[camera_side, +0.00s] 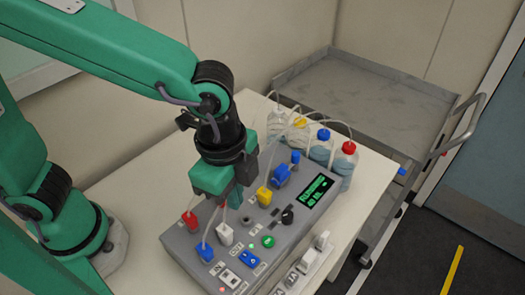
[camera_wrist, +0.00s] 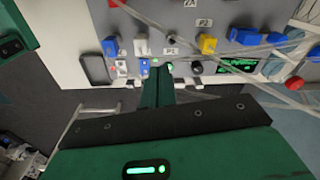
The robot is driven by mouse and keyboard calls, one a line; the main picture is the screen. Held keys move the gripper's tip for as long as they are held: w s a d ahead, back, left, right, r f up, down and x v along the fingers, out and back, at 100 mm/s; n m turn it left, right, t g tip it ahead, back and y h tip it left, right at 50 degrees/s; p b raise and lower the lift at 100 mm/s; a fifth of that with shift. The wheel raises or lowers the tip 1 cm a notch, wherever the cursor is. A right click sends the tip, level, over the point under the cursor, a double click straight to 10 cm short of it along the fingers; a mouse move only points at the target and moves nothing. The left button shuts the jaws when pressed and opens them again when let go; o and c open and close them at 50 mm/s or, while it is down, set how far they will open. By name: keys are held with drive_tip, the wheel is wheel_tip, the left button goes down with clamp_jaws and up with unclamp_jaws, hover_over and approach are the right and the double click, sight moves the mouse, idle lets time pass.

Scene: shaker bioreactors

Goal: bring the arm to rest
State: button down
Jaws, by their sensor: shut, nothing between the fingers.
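My gripper (camera_side: 235,203) is shut and empty, pointing down over the grey control box (camera_side: 190,250) on the white table. In the wrist view its green fingers (camera_wrist: 156,78) are together, close to the row of buttons. I cannot tell whether the fingertips touch the box. The display (camera_side: 316,190) is lit with green text. A green button (camera_side: 268,241) glows near the front, beside a blue rocker switch (camera_side: 249,257). A black knob (camera_side: 287,216) sits to its upper right. The fingers hide part of the panel behind them.
Red (camera_side: 189,219), white (camera_side: 225,234), blue (camera_side: 206,252) and yellow (camera_side: 264,196) fittings stand up from the box, some with thin tubes. Several capped bottles, one red-capped (camera_side: 345,165), stand behind it. A steel cart (camera_side: 365,85) is at the back right.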

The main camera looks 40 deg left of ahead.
drive_tip(key=a+r+n+t, duration=0.2)
drive_tip(key=a+n, duration=0.5)
drive_tip(key=a, duration=0.5)
drive_tip(key=a+r+n+t, duration=0.3)
drive_tip(key=a+r+n, duration=0.2)
drive_tip(key=a+n, duration=0.3)
drive_tip(key=a, duration=0.4)
drive_tip(key=shift+s+a+r+y, duration=0.15)
drive_tip(key=shift+a+y, duration=0.15)
drive_tip(key=shift+a, duration=0.1)
